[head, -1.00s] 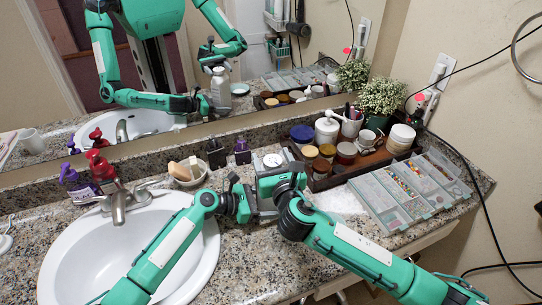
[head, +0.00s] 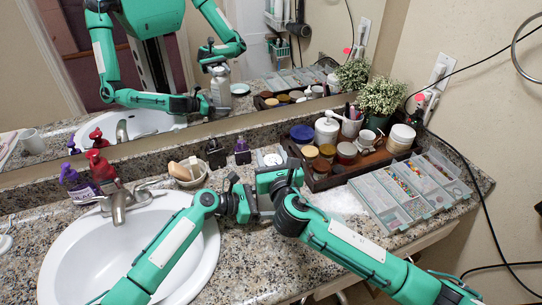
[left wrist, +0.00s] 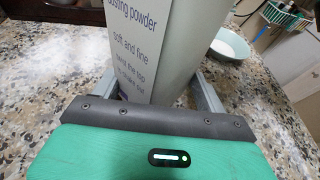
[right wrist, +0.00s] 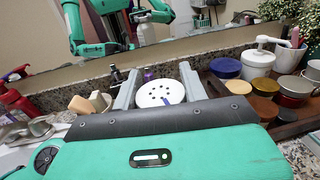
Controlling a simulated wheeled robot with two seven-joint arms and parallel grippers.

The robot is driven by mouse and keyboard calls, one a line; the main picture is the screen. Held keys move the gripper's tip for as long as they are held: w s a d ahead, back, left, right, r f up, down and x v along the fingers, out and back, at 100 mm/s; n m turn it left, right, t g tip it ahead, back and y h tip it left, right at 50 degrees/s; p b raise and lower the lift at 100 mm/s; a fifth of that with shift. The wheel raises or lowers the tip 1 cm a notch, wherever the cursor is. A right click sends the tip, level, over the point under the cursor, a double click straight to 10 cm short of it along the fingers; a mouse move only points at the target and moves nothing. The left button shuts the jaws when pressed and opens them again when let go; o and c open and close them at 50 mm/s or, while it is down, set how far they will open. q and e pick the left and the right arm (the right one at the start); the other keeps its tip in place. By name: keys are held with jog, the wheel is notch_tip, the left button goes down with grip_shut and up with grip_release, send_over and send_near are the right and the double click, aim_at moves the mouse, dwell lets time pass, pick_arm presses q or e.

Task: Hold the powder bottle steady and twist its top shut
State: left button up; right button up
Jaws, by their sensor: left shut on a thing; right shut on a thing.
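The powder bottle stands upright on the counter, its pale grey printed body (left wrist: 160,45) filling the left wrist view. Its round white top (right wrist: 160,93) with small dark holes and a purple mark shows in the right wrist view, and also in the head view (head: 270,157). My left gripper (left wrist: 155,92) is shut around the body, one finger on each side. My right gripper (right wrist: 158,86) is shut on the top from above the left one. In the head view, my grippers hide most of the bottle.
The sink (head: 120,250) lies to the left. A soap dish (head: 187,175) and small dark bottles stand behind. A dark tray (head: 318,183) of jars and a clear organizer box (head: 380,203) are close on the right. The mirror (head: 200,110) bounds the back.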

aim_at(277, 156)
jog(key=m+h, duration=0.1)
jog(key=h, duration=0.1)
jog(key=m+h, duration=0.2)
jog(key=h, duration=0.1)
jog(key=m+h, duration=0.2)
jog(key=h, duration=0.1)
jog(key=shift+d, duration=0.3)
jog(key=m+g+h, duration=0.1)
jog(key=h, duration=0.1)
jog(key=m+h, duration=0.2)
jog(key=m+g+h, duration=0.1)
jog(key=h, duration=0.1)
jog(key=shift+s+d+f+m+g+h, duration=0.1)
jog(key=shift+d+m+g+h, duration=0.2)
jog(key=shift+d+m+h, duration=0.1)
jog(key=o, duration=1)
notch_tip(277, 156, up, 10)
jog(key=shift+r, duration=0.1)
